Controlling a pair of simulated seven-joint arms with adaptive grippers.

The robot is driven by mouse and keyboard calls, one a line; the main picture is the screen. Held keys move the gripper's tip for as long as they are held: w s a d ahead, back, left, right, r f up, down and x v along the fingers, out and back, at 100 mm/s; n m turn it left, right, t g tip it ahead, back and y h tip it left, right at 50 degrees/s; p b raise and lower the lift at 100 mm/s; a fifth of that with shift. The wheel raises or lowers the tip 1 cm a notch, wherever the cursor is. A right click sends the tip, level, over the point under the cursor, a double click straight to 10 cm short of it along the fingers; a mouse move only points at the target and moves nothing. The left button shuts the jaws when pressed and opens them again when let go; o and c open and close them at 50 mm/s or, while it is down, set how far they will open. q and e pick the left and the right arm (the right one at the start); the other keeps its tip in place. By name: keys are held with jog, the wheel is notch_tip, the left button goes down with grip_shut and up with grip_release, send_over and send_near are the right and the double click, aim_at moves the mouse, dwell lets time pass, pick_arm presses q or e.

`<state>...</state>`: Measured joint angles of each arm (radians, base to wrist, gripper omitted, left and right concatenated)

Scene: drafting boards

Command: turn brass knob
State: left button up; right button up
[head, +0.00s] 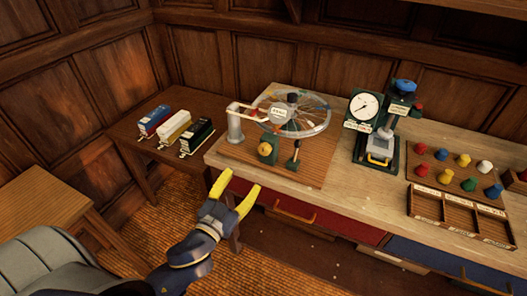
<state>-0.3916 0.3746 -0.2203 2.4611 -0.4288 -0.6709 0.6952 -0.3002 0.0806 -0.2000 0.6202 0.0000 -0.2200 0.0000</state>
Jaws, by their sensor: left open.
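A round brass knob (265,149) sits on a small green block at the front of the wheel device (291,112), which stands on a wooden base board at the left end of the workbench. My left gripper (236,191), with yellow fingers, is open and empty. In the picture it is below and left of the knob, in front of the bench edge, with a clear gap to the knob. My right gripper is not in view.
A grey post (234,125) and a dark upright (294,154) flank the knob. A gauge press (384,125), coloured pegs and a compartment tray (457,213) stand to the right. Several small model blocks lie on a side table (126,131). Drawers (300,207) front the bench.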

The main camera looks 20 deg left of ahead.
aim_at(263, 153)
pick_arm(q)
jog(key=w, duration=1.4)
jog(key=shift+w+d, duration=0.2)
jog(key=shift+d, duration=0.05)
jog(key=shift+c, duration=0.2)
grip_shut()
